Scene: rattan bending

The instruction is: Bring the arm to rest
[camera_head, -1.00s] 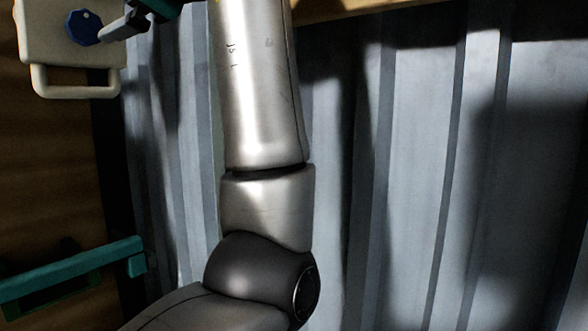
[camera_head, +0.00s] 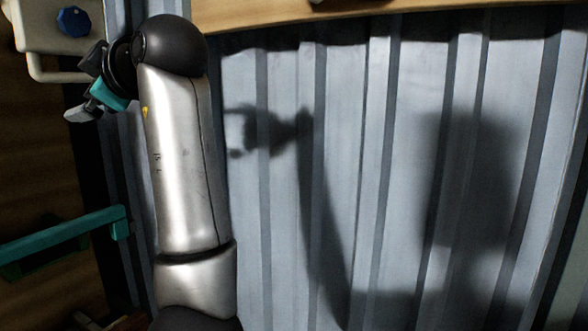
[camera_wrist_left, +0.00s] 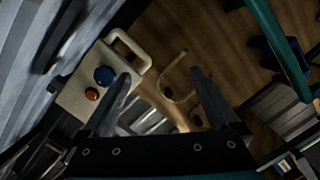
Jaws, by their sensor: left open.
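My left arm stands upright in the head view, with its left gripper (camera_head: 84,88) bent to the left at its upper end. The gripper is just below and right of a cream control box (camera_head: 33,28) with a blue knob (camera_head: 73,21). In the left wrist view the two fingers (camera_wrist_left: 161,78) are spread apart with nothing held between them. The cream box (camera_wrist_left: 72,100) lies left of the fingers there, with its blue knob (camera_wrist_left: 104,75) and an orange-red button (camera_wrist_left: 92,93). My right gripper is in neither view.
A grey corrugated metal wall (camera_head: 400,170) fills the middle and right, with shadows on it. A wooden ledge (camera_head: 270,14) runs along the top. A teal bar (camera_head: 65,237) juts in at lower left. A teal beam (camera_wrist_left: 280,50) crosses the wrist view's upper right.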

